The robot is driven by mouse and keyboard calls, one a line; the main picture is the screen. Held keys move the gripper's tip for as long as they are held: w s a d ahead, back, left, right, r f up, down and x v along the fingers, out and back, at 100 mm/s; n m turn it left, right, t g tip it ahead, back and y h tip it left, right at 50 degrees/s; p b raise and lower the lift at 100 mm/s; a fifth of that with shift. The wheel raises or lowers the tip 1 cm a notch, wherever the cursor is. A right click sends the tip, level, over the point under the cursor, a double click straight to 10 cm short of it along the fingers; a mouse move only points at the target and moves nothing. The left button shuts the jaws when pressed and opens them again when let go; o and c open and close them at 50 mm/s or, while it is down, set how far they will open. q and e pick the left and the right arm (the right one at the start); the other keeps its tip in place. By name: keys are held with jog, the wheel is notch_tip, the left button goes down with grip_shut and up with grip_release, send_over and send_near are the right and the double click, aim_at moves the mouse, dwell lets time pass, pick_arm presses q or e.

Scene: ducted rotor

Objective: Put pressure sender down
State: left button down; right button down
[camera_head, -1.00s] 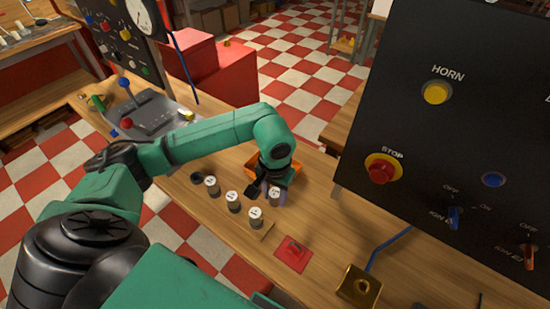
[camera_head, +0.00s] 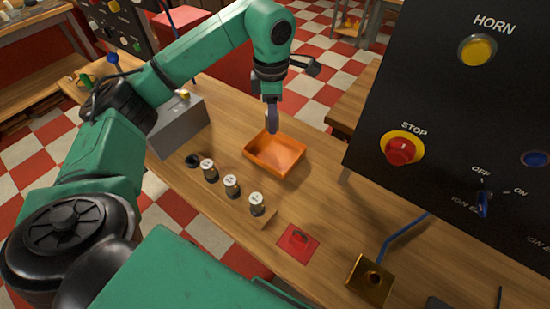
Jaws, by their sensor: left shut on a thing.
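My left gripper (camera_head: 272,115) points down above the back left part of the orange tray (camera_head: 296,168). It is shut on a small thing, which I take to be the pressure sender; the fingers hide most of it. The tray looks empty where I can see its floor. Three short grey cylinders with white labelled tops stand in a row to the left of the tray: one at the back (camera_head: 209,171), one in the middle (camera_head: 231,186) and one at the front (camera_head: 256,204). My right gripper is not in view.
A black ring-like part (camera_head: 192,160) lies at the row's back end. A red plate (camera_head: 298,242) and a brass block (camera_head: 370,281) with a blue tube are nearer the front. A tall black panel (camera_head: 440,110) with buttons and switches stands on the right.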

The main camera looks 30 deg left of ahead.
pick_arm(q)
notch_tip(320, 180, up, 5)
jog(key=w+a+n+b, duration=0.1)
jog(key=a+n+b, duration=0.1)
jog(key=n, duration=0.8)
notch_tip(320, 180, down, 20)
jog(key=shift+w+b, duration=0.1)
jog(key=shift+b, duration=1.15)
jog(key=shift+c, duration=2.3)
grip_release()
notch_tip(320, 180, up, 12)
jog(key=shift+b, duration=0.3)
jog(key=shift+r, duration=0.15)
